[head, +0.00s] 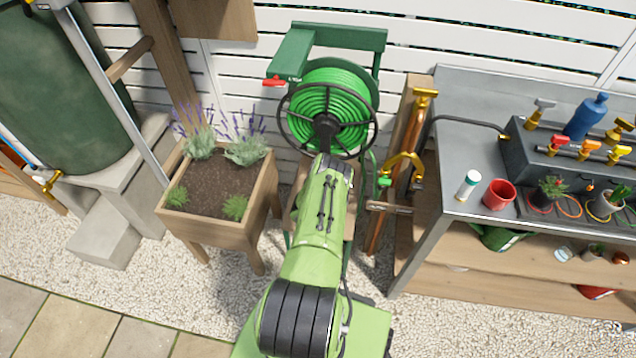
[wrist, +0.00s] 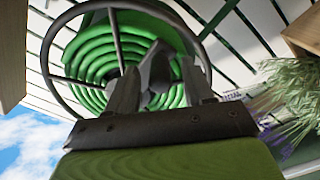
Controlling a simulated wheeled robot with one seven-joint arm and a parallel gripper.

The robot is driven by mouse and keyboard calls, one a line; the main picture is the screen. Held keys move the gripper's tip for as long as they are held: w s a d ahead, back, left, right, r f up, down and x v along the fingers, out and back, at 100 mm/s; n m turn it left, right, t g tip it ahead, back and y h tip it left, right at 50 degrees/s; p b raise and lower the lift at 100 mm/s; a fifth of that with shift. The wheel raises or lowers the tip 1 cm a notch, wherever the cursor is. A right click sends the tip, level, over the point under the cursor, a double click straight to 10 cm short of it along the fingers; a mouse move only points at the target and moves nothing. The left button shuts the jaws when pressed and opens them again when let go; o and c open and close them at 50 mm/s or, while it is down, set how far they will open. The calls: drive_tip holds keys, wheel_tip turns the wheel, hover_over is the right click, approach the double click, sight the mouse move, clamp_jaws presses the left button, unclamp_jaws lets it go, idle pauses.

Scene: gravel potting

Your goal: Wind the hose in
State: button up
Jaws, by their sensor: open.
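The green hose (head: 335,97) lies in coils on a reel with a dark spoked wheel (head: 372,135), hung in a green frame (head: 345,38) before the white fence. A length of hose runs down on the reel's right, near a green fitting (head: 384,181). My arm reaches up to the wheel's lower edge in the head view and hides my gripper there. In the wrist view my gripper (wrist: 160,80) is open in front of the wheel (wrist: 118,12) and hose coils (wrist: 88,58). A grey part shows between the fingers; I cannot tell whether they touch it.
A red-handled part (head: 274,82) sticks out left of the reel. A wooden planter (head: 215,228) with lavender stands at left. A post with a yellow tap (head: 405,162) and a workbench (head: 460,150) with pots and bottles stand at right. Gravel (head: 130,290) is bare in front.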

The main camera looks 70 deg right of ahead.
drive_tip(key=s+a+p, duration=0.2)
drive_tip(key=a+p, duration=0.6)
drive_tip(key=a, duration=0.4)
